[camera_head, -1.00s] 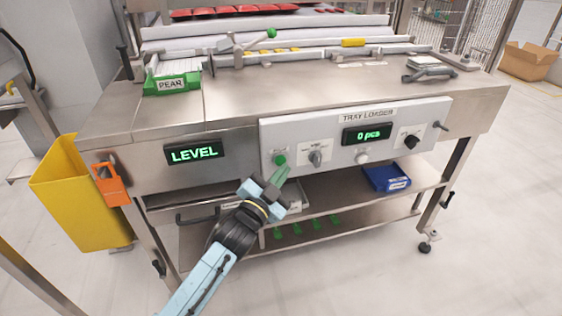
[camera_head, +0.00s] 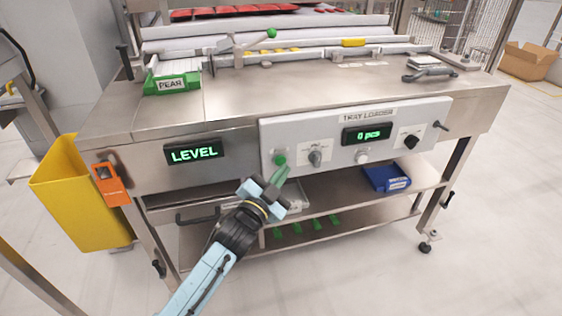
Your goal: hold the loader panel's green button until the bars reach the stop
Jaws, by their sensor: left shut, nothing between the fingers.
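The grey loader panel (camera_head: 435,112) is on the front of the steel machine, labelled TRAY LOADER. Its green button (camera_head: 280,160) is at the panel's left end. The panel's display (camera_head: 366,134) reads "0 pcs". A second display (camera_head: 194,154) to the left reads LEVEL. Light bars (camera_head: 300,53) run across the back of the machine top; which part is the stop I cannot tell. My right gripper is not in view.
A green PEAR holder (camera_head: 172,84) stands on the top's left side. A yellow bin (camera_head: 70,195) and an orange holder (camera_head: 110,185) are at the left. A blue box (camera_head: 387,178) lies on the shelf below the panel. The steel top's middle is clear.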

